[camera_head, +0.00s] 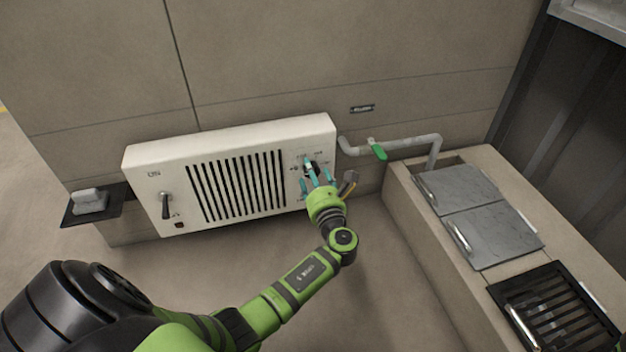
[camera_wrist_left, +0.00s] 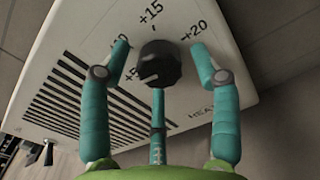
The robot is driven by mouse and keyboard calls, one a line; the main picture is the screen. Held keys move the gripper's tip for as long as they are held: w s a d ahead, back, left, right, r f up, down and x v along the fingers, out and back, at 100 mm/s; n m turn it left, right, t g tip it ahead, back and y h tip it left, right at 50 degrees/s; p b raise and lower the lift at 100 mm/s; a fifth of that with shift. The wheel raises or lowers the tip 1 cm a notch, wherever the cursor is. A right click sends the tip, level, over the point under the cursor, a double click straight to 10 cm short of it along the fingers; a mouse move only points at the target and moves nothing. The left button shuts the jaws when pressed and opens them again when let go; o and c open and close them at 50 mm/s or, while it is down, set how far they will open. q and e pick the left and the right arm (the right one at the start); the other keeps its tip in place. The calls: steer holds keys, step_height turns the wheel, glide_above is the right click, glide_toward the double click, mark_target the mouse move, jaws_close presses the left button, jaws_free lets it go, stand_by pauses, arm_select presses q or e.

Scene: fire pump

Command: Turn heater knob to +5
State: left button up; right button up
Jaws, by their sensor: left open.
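The white heater (camera_head: 235,175) is mounted on the wall in the head view. Its black round knob (camera_wrist_left: 160,64) sits on the panel in the left wrist view, with marks reading +15, +20 and part of +5 around it. A lighter mark on the knob lies on its lower left side. My left gripper (camera_wrist_left: 160,60) is open, with teal fingers spread on both sides of the knob and a third finger below it. I cannot tell whether any finger touches the knob. In the head view the fingers (camera_head: 317,172) partly cover the knob. My right gripper is not in view.
A toggle switch (camera_head: 165,203) is at the heater's left end. A grey pipe with a green valve handle (camera_head: 378,151) runs to the right. A counter with grey lids (camera_head: 456,188) and a black grate (camera_head: 555,312) stands at the right. A small shelf (camera_head: 90,206) is at the left.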

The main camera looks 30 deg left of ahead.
mark_target(310, 135)
arm_select(q)
steer(key=shift+w+a, duration=0.15)
steer(key=shift+a, duration=0.05)
steer(key=c, duration=1.1)
steer(key=shift+n+p, duration=0.4)
steer(key=shift+n, duration=1)
steer(key=shift+c, duration=0.2)
steer(key=o, duration=1.1)
steer(key=shift+o, duration=0.2)
step_height(310, 135, up, 10)
steer(key=shift+r, duration=0.1)
steer(key=shift+d, duration=0.1)
